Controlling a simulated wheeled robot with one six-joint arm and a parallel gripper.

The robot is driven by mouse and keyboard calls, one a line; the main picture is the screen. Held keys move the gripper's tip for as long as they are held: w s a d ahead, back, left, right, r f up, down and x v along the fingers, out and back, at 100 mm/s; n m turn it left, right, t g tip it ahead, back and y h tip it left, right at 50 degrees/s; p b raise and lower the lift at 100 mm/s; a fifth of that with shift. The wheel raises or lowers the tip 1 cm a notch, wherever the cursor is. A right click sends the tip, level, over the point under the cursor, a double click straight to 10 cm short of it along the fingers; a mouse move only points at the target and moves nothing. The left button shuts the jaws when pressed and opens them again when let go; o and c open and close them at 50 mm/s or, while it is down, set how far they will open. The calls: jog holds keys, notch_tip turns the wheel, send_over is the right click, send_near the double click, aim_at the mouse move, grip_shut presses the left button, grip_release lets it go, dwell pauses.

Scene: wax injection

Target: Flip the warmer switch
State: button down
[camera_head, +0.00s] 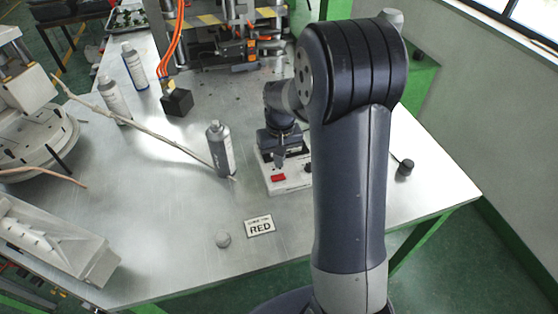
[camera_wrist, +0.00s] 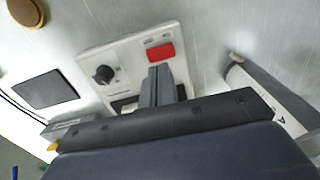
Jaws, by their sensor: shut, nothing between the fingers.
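The warmer is a white box (camera_head: 272,184) on the metal table, partly hidden behind my arm in the head view. Its red switch (camera_head: 278,178) is on the front left of its top. In the wrist view the white panel (camera_wrist: 120,55) shows the red switch (camera_wrist: 160,52) and a black knob (camera_wrist: 104,74). My gripper (camera_wrist: 155,72) is shut and empty, with its fingertips just below the red switch in the wrist picture. In the head view my gripper (camera_head: 280,158) is over the box, close to the switch. I cannot tell whether the fingertips touch the panel.
A grey spray can (camera_head: 220,150) stands left of the warmer, with a long thin rod (camera_head: 150,130) by it. A small black knob-like object (camera_head: 405,167) is at right. The front table is mostly clear.

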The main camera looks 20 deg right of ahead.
aim_at(274, 178)
notch_tip(274, 178, up, 9)
jog(key=b, duration=0.1)
jog(key=shift+d+r, duration=0.15)
jog(key=shift+r, duration=0.05)
jog(key=shift+a+b, duration=0.8)
jog(key=shift+b, duration=0.3)
jog(key=shift+f, duration=0.15)
jog(key=f, duration=0.7)
jog(key=f+p, duration=0.1)
jog(key=f, duration=0.6)
jog(key=shift+a, duration=0.2)
jog(key=shift+f, duration=0.1)
